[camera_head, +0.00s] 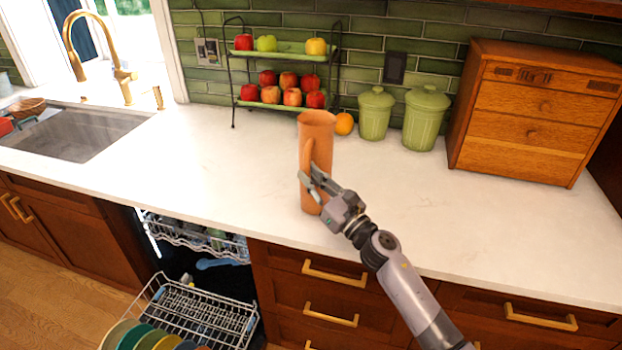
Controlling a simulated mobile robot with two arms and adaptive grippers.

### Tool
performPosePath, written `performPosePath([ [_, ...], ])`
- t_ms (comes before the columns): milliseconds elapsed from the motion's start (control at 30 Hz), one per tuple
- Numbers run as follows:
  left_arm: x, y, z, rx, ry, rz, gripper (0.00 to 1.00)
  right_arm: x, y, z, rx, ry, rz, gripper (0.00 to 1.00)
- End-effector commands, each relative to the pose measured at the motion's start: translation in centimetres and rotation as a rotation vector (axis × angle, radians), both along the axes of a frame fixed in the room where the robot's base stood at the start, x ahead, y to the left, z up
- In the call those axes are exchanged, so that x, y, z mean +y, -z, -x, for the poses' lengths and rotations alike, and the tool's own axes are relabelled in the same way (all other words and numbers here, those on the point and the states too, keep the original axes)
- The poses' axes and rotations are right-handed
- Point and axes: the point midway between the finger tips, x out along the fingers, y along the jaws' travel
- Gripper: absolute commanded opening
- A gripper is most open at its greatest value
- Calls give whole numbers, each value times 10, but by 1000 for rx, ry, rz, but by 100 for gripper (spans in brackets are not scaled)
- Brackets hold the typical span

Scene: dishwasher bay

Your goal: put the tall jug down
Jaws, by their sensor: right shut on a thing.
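The tall jug (317,135) is orange-brown and stands upright at the middle of the white counter (225,180). Its handle faces toward me. My right gripper (312,184) is shut on the jug at its lower front, around the handle area. The jug's base appears at or very near the counter top; I cannot tell whether it touches. My left gripper is not in view.
A two-tier rack (284,104) with apples stands behind the jug. An orange (344,124), two green canisters (376,113) and a wooden drawer box (533,110) are at the right. The sink (75,135) is at left. An open dishwasher rack (205,312) is below. The counter left of the jug is clear.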

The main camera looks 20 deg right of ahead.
Motion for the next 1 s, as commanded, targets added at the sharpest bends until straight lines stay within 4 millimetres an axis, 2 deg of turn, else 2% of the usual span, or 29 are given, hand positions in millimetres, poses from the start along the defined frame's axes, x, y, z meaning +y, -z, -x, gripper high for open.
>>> performPosePath([
  [133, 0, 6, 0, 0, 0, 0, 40, 0, 4, 0, -3, 0, 1, 0],
  [167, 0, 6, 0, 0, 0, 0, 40, 0, 4, 0, 0, 0, 1, 13],
  [467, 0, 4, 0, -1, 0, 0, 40, 0, 3, 0, 0, 0, 0, 32],
  [867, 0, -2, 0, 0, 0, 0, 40, -1, -2, 1, 1, 0, 0, 32],
  [1000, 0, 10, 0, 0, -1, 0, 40, -10, 11, 24, 2, -1, 2, 32],
])
